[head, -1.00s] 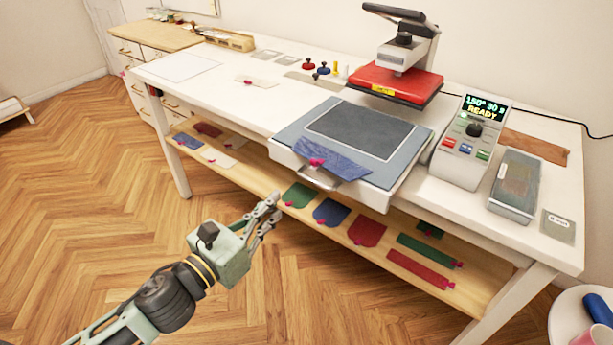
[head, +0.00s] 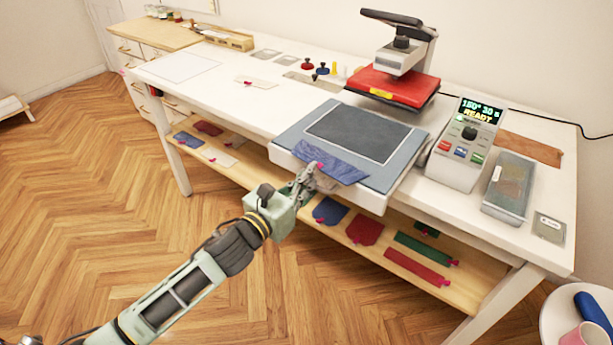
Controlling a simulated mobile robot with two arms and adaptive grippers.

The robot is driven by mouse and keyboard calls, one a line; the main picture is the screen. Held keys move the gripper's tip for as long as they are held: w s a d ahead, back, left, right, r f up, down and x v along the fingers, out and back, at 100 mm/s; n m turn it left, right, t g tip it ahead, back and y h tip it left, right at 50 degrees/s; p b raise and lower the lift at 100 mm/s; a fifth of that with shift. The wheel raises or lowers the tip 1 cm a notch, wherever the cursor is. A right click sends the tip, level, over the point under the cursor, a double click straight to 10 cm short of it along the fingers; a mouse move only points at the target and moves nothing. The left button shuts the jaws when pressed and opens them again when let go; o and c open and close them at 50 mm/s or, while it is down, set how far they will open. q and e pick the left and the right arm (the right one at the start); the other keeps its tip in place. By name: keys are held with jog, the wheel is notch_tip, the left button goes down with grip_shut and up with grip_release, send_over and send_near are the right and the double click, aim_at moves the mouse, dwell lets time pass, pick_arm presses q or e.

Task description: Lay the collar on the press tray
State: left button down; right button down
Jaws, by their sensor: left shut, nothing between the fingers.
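The blue collar (head: 340,167) lies across the front part of the press tray, on its grey-blue rim, with its upper edge close to the dark pad. A pink clip (head: 319,166) sits at its near left edge. The press tray (head: 402,178) is pulled out in front of the press, with its dark pad bare. My left gripper (head: 311,172) is at the tray's front edge by the pink clip, fingers shut and empty. It partly hides the tray's handle. I cannot tell whether the fingertips touch the collar. My right gripper is out of view.
The press's red upper plate (head: 395,87) is raised behind the tray. The control box (head: 465,145) reads READY on the right. The lower shelf (head: 385,252) holds several coloured pieces with pink clips. The table's left part is mostly clear.

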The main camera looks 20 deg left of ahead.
aim_at(323, 160)
pick_arm(q)
jog(key=shift+x, duration=1.6)
jog(key=shift+s, duration=0.1)
jog(key=shift+a, duration=0.1)
